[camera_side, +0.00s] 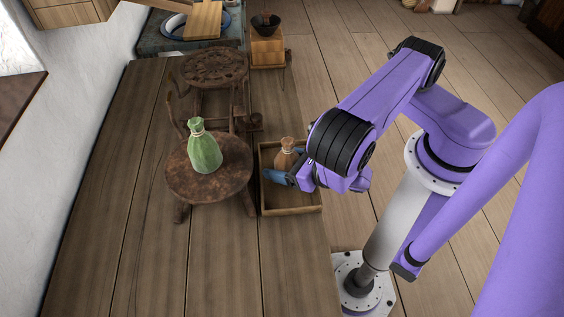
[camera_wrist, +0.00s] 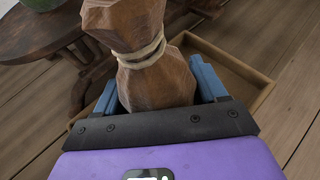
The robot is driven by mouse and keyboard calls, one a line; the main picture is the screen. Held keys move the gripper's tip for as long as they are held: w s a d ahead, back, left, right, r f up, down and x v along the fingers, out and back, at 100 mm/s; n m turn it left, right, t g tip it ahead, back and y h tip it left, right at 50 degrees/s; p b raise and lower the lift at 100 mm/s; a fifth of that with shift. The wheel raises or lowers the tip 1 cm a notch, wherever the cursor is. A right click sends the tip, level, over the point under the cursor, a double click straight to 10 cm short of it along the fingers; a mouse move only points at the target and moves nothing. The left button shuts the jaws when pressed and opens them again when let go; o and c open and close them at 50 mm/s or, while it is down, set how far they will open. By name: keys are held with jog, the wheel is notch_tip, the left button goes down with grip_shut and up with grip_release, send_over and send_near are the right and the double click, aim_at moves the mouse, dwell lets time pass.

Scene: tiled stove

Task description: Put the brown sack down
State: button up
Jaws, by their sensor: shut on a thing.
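The brown sack (camera_side: 285,156) is a small bag tied near its top, upright over the shallow wooden tray (camera_side: 292,211). It also shows in the wrist view (camera_wrist: 150,75), with a pale cord around its neck. My gripper (camera_side: 278,176) has blue fingers and is shut on the brown sack; in the wrist view the fingers (camera_wrist: 158,88) stand on either side of its lower body. The sack's base is hidden, so I cannot tell whether it touches the tray floor. The tray also shows in the wrist view (camera_wrist: 262,82), behind the sack.
A green sack (camera_side: 205,150) stands on a round wooden stool (camera_side: 236,178) left of the tray. A second round stool (camera_side: 214,66) is behind it. A small wooden stand with a dark bowl (camera_side: 266,22) is farther back. The planks at the front left are clear.

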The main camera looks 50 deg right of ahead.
jog(key=o, duration=1.1)
jog(key=shift+f, duration=0.1)
jog(key=shift+c, duration=0.2)
